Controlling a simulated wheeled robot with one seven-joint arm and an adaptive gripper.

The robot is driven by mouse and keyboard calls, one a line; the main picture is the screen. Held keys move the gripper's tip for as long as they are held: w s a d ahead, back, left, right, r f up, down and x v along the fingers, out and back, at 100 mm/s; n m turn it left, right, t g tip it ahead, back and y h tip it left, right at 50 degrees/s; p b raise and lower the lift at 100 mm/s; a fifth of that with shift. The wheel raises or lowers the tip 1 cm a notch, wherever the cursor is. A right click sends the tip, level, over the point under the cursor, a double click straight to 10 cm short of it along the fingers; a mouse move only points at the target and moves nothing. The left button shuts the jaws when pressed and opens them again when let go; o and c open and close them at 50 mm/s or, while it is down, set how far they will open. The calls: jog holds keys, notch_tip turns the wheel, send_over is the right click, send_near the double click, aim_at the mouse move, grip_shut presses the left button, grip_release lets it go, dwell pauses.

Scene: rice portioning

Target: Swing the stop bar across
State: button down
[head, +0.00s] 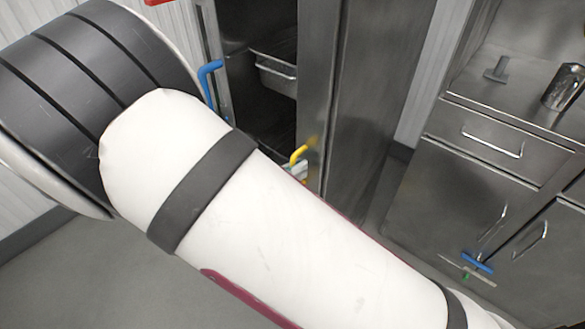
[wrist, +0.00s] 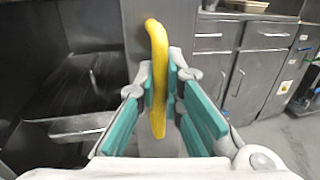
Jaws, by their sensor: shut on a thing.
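The yellow bar (wrist: 157,45), which I take to be the stop bar, stands upright between my gripper's teal-padded fingers in the wrist view. My gripper (wrist: 161,75) is shut on it, with its bent top end rising above the fingertips. In the head view a short bent piece of the yellow bar (head: 299,154) shows at the edge of a steel upright. My white arm hides most of the gripper and the bar's lower part there.
An open steel cabinet holds a metal pan (head: 276,72) on the left of the upright. A blue hook (head: 209,72) is at the cabinet's left edge. A steel counter with a drawer (head: 490,141) stands at the right, a metal container (head: 566,86) on top.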

jog(key=c, duration=1.7)
grip_release()
jog(key=shift+w+d, duration=0.1)
jog(key=shift+d, duration=0.1)
jog(key=shift+a, duration=0.1)
jog(key=v, duration=1.2)
